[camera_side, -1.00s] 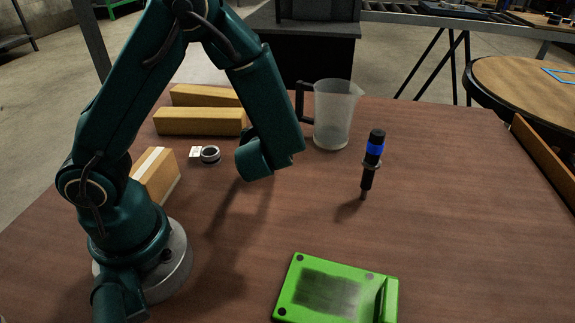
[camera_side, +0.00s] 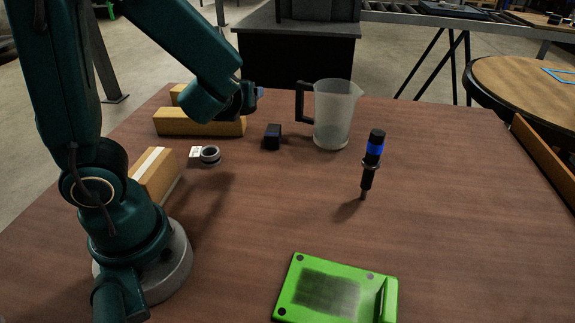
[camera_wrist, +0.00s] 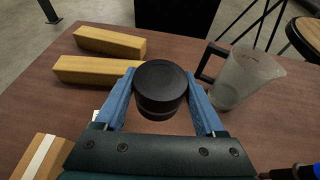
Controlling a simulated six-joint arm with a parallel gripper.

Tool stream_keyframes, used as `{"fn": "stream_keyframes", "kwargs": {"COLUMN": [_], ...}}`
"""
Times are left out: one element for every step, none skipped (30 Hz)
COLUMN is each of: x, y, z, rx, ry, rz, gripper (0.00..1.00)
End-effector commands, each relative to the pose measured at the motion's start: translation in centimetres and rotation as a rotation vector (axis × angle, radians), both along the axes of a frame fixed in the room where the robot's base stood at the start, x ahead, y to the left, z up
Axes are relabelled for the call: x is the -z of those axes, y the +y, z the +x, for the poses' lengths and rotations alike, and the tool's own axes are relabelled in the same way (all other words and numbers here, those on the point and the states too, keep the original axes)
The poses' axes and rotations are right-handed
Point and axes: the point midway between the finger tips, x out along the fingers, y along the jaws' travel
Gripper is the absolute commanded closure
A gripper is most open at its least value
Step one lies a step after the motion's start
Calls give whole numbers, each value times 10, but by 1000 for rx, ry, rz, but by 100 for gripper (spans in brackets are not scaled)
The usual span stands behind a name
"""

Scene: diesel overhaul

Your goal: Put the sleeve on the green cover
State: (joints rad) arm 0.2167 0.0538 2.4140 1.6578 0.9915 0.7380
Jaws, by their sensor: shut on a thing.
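My gripper (camera_wrist: 160,103) has its two blue fingers shut on a black cylindrical part (camera_wrist: 160,80), which has a flat round top and a rim below it. I cannot tell whether this is the sleeve. In the side view my gripper (camera_side: 252,98) is raised at the back of the table; its hold is mostly hidden there. A short dark-and-pale ring (camera_side: 210,154) lies on the table beside a small white tag. The green cover (camera_side: 325,288) lies flat at the front, with a dark textured panel and a raised right end, well apart from my gripper.
A taped box (camera_side: 155,175) lies left. A black-and-blue tool (camera_side: 371,165) stands upright at right. The middle of the table is clear.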

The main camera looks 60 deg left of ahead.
Motion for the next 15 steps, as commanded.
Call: {"fn": "stream_keyframes", "kwargs": {"x": [-7, -9, -12, -14, -16, -19, -22, -24, -27, -26, -23, -21, -20, -19, -17], "y": [0, 0, 0, 0, 0, 0, 0, 0, 0, 0, 1, 2, 3, 4, 5], "z": [0, 0, 0, 1, 0, 0, 1, 1, 0, -1, -2, -4, -6, -8, -10], "rx": [-1, -2, -2, -3, -2, -1, -2, -1, 0, -10, -30, -54, -73, -90, -116], "ry": [-9, -8, -8, -8, -7, -7, -8, -8, -7, -3, 3, 4, 4, 4, 4], "rz": [-1, 0, 0, 0, 0, 0, -1, -1, -1, -1, 1, 1, 2, 2, 2], "gripper": [100, 100, 100, 100, 100, 100, 100, 100, 100, 100, 100, 100, 100, 100, 100]}}
